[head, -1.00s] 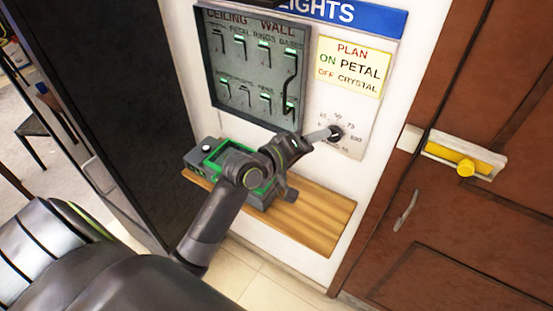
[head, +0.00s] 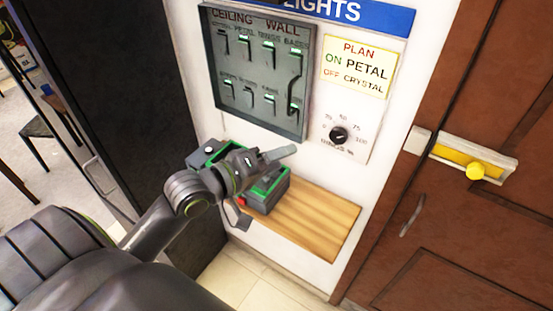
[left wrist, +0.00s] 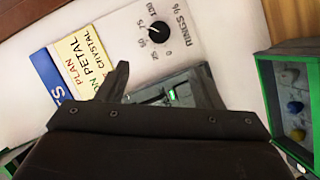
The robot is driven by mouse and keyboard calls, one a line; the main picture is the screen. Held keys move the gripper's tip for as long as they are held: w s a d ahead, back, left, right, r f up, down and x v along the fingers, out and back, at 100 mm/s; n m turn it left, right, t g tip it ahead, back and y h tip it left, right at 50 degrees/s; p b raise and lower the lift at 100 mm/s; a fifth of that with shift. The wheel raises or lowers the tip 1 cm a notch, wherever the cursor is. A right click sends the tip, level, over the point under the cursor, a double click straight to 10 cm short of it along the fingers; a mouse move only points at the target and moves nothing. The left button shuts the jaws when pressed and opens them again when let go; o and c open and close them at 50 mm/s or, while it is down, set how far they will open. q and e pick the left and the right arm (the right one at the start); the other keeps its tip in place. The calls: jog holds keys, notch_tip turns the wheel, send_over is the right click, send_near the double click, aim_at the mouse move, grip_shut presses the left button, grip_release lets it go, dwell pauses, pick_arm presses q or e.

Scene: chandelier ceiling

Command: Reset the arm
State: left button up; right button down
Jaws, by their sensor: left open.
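My left gripper (head: 280,153) is open and empty in front of the wall, over the green-edged box and left of the black dial, clear of it. In the left wrist view its two dark fingers (left wrist: 163,85) stand apart with nothing between them. The black dial (head: 339,135) sits on a white plate with a number scale; it also shows in the left wrist view (left wrist: 159,33). The grey switch panel (head: 232,106) has two rows of levers with green lights on some. My right gripper is not in view.
A wooden shelf (head: 325,222) holds the green-edged box (head: 266,196). A yellow plan sign (head: 358,68) hangs above the dial. A brown door (head: 450,230) with a yellow latch (head: 475,170) is at right. A dark panel (head: 115,70) stands at left.

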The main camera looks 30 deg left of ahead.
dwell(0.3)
pick_arm(q)
jog(key=s+a+f+m+g+y, duration=0.35)
jog(key=s+f+g, duration=0.25)
jog(key=s+f, duration=0.45)
jog(key=s+a+f+m+g+y, duration=0.3)
jog(key=s+f+m+g+y, duration=0.15)
jog(key=s+f, duration=0.6)
notch_tip(320, 180, down, 28)
jog(key=a+g+b, duration=0.1)
jog(key=g+b, duration=0.1)
jog(key=b, duration=0.3)
jog(key=s+f+b, duration=0.2)
jog(key=s+f, duration=0.5)
jog(key=f, duration=0.4)
jog(key=s+d+f+g+h+b, duration=0.1)
jog(key=s+f+b, duration=0.2)
jog(key=s+f, duration=0.5)
notch_tip(320, 180, down, 3)
jog(key=shift+f, duration=0.2)
jog(key=shift+s+d, duration=0.1)
